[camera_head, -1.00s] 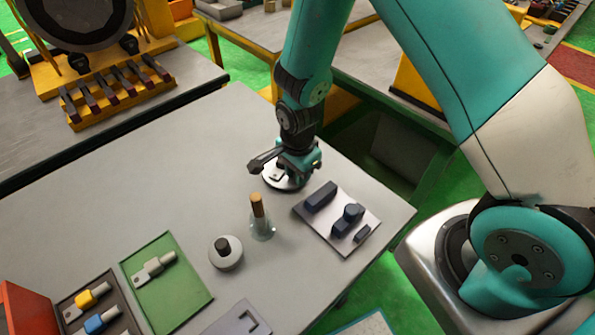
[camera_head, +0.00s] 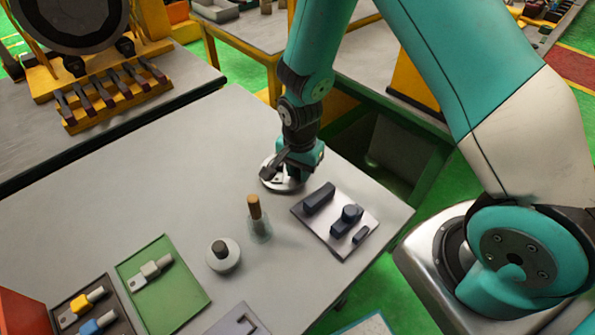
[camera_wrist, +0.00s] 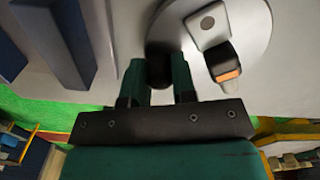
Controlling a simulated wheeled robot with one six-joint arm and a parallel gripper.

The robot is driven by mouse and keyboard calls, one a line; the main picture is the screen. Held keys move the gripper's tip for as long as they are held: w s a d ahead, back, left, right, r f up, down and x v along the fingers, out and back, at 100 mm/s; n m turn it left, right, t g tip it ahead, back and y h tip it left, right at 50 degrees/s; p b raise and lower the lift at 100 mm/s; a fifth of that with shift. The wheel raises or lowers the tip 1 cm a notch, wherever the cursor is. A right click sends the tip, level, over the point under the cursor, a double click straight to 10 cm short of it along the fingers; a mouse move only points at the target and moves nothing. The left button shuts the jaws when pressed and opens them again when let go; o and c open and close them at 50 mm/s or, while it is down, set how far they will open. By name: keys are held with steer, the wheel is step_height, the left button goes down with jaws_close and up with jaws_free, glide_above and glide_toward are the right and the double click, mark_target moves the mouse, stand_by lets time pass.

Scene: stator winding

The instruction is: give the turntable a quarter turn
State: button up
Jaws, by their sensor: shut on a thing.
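The turntable (camera_head: 268,182) is a round pale metal disc near the table's far right edge. In the wrist view the turntable (camera_wrist: 178,20) fills the top middle. My gripper (camera_head: 289,178) is over the disc, pointing down. In the wrist view my gripper (camera_wrist: 159,78) has its two green fingers on either side of a dark round knob (camera_wrist: 158,69) at the disc's edge and is shut on it. A pale metal tab (camera_wrist: 212,27) with a dark, orange-tipped block (camera_wrist: 226,70) lies on the disc beside the fingers. In the head view my wrist hides much of the disc.
A plate with dark blocks (camera_head: 338,246) lies close in front of the disc. A wooden-topped glass bottle (camera_head: 257,222) and a round pot (camera_head: 223,262) stand nearer. A green tray (camera_head: 190,301) is at front left. The table's left middle is clear.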

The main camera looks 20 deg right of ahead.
steer(key=shift+w+d+n, duration=0.2)
steer(key=shift+n, duration=0.55)
steer(key=shift+w+d+n, duration=0.2)
steer(key=shift+n, duration=0.55)
steer(key=shift+w+d+n+b, duration=0.2)
steer(key=shift+w+n, duration=0.15)
steer(key=shift+n, duration=0.6)
steer(key=shift+w+d+n+b, duration=0.2)
steer(key=shift+w+n, duration=0.1)
steer(key=shift+n, duration=0.65)
steer(key=shift+w+d+n, duration=0.1)
steer(key=shift+w+n, duration=0.3)
steer(key=shift+n, duration=0.55)
steer(key=shift+w+n, duration=0.4)
steer(key=shift+n, duration=0.55)
steer(key=shift+w+n+b, duration=0.25)
steer(key=shift+n, duration=0.45)
steer(key=shift+w+n+b, duration=0.2)
steer(key=shift+w+n, duration=0.05)
steer(key=shift+n, duration=0.45)
steer(key=shift+w+n, duration=0.15)
steer(key=shift+n, duration=0.15)
steer(key=o, duration=0.7)
steer(key=shift+c, duration=0.2)
steer(key=shift+r, duration=0.1)
